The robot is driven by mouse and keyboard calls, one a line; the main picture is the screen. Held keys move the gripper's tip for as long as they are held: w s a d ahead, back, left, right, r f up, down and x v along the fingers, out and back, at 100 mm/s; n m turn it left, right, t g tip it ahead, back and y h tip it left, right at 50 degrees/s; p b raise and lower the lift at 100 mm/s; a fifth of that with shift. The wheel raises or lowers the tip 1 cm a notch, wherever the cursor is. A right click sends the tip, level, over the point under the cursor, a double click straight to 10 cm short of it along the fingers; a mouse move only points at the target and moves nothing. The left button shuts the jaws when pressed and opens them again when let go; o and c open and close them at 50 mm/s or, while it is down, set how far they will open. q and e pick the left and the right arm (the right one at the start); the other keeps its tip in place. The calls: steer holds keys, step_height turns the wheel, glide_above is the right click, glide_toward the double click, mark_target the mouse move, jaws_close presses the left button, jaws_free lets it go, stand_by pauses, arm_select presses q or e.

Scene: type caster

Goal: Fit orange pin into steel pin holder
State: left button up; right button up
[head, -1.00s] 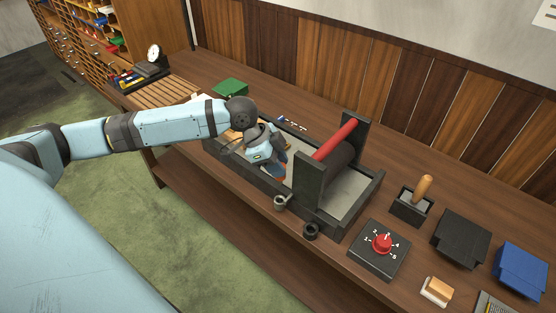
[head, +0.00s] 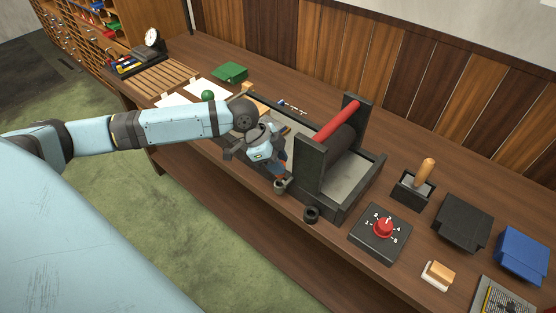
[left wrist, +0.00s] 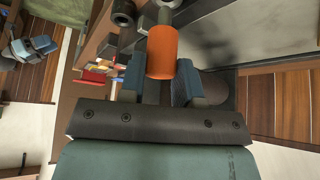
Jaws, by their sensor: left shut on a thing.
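My left gripper (head: 275,168) is shut on the orange pin (left wrist: 162,52). In the left wrist view the pin is a bright orange cylinder between the two blue-padded fingers (left wrist: 161,82). The steel pin holder (head: 281,187) is a small grey cup at the front edge of the press bed, just below the gripper in the head view. In the left wrist view the steel holder (left wrist: 167,4) shows at the top edge, in line with the pin's far end. I cannot tell whether the pin touches or enters it. My right gripper is not in view.
A similar dark holder (head: 311,214) stands to the right. The press (head: 312,163) with its red roller (head: 339,120) rises close to the gripper's right. A red dial box (head: 380,233) and a wooden-handled tool (head: 426,171) are farther right.

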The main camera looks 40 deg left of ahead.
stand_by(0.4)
arm_select(q)
steer(key=shift+p, duration=0.55)
stand_by(0.4)
steer(key=shift+p, duration=0.45)
steer(key=shift+r+p, duration=0.1)
steer(key=shift+p, duration=0.3)
stand_by(0.6)
steer(key=shift+f+b, duration=0.45)
steer(key=shift+f, duration=1.45)
steer(key=o, duration=1)
